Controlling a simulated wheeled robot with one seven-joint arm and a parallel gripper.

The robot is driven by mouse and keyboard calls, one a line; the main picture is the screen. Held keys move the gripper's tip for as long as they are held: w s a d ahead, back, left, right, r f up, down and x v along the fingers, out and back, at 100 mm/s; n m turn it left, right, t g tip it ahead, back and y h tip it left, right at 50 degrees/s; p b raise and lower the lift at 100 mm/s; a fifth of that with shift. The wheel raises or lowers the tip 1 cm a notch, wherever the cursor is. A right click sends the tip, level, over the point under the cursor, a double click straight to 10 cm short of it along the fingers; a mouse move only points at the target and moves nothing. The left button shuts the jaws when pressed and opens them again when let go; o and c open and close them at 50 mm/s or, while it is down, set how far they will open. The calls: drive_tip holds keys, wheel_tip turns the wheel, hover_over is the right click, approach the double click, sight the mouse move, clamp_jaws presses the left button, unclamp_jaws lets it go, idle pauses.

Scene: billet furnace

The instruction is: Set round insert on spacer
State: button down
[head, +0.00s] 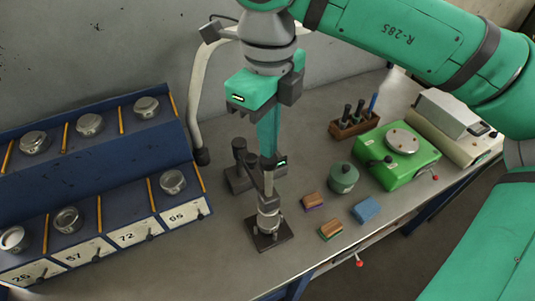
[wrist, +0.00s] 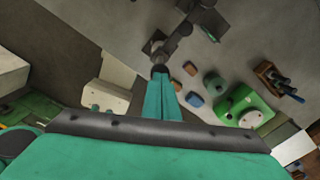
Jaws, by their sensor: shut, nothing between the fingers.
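My gripper (head: 268,185) points down over the bench, with its fingers together and empty. It also shows in the wrist view (wrist: 160,72). Just below the fingertips, a small silvery round stack (head: 268,219) stands on a dark square plate (head: 285,236). I cannot tell whether the fingertips touch it, nor which part of the stack is insert or spacer. The plate also shows beyond the fingertips in the wrist view (wrist: 149,46). Several round metal pieces, one of them here (head: 172,181), sit in a blue numbered rack (head: 120,160) at the left.
A dark stand (head: 240,182) rises close behind the plate. To the right are small wood-topped blocks (head: 329,230), a blue block (head: 366,210), a green round container (head: 343,178), a green scale (head: 408,160) and a tool holder (head: 350,127).

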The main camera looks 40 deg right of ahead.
sight(268, 167)
drive_tip(key=shift+f, duration=0.7)
drive_tip(key=shift+s+f, duration=0.15)
drive_tip(key=shift+f, duration=0.95)
drive_tip(key=shift+w+f, duration=0.2)
drive_tip(key=shift+f, duration=1.8)
drive_tip(key=shift+s+d+r, duration=0.1)
drive_tip(key=shift+s+r, duration=0.05)
drive_tip(key=shift+r, duration=3.4)
